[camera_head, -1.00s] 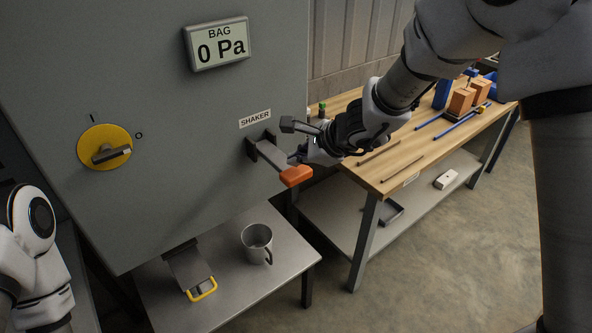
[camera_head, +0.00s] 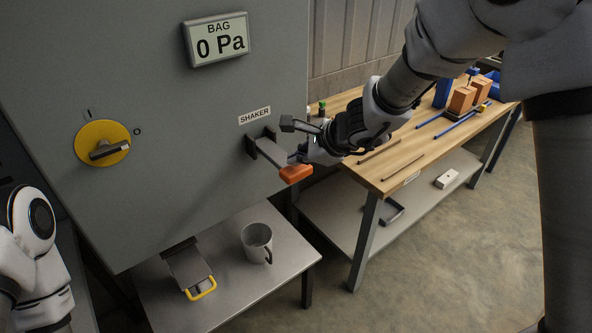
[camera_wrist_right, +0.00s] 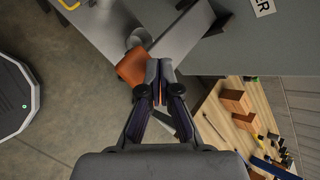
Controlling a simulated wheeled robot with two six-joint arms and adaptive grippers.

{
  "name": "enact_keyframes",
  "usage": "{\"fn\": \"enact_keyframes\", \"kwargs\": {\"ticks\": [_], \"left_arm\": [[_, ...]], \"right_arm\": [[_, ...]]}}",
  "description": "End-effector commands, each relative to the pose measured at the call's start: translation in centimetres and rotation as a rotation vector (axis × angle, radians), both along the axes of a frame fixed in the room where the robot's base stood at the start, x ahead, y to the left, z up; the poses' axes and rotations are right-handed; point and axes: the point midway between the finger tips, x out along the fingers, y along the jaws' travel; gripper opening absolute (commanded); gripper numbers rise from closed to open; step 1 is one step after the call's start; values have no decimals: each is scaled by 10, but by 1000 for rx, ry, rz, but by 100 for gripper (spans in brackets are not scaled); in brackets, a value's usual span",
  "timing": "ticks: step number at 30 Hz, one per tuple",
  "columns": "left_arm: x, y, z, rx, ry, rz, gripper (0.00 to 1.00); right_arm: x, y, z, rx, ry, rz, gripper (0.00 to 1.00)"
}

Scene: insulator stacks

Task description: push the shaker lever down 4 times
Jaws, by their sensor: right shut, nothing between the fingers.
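The shaker lever (camera_head: 270,153) is a grey bar with an orange end grip (camera_head: 296,173), sticking out of the grey cabinet below the SHAKER label (camera_head: 254,116). It slopes down toward its grip. My right gripper (camera_head: 298,156) is shut and empty, close by the lever's outer end. In the right wrist view its closed fingertips (camera_wrist_right: 160,66) overlap the edge of the orange grip (camera_wrist_right: 133,68); whether they touch it I cannot tell. Of my left arm only a white part shows at the left edge of the head view; its gripper is out of view.
The cabinet (camera_head: 190,130) carries a display (camera_head: 217,41) reading BAG 0 Pa and a yellow rotary switch (camera_head: 103,144). A grey metal mug (camera_head: 257,241) stands on the low shelf below. A wooden workbench (camera_head: 410,160) with blocks and rods is at the right.

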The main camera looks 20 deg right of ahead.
Motion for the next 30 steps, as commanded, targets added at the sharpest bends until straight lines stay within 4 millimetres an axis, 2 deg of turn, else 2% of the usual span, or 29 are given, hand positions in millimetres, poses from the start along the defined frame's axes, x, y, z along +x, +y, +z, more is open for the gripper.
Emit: {"fn": "enact_keyframes", "kwargs": {"ticks": [30], "left_arm": [[0, 0, -10, 0, 0, 0, 37]], "right_arm": [[0, 0, -8, 0, 0, 0, 0]]}}
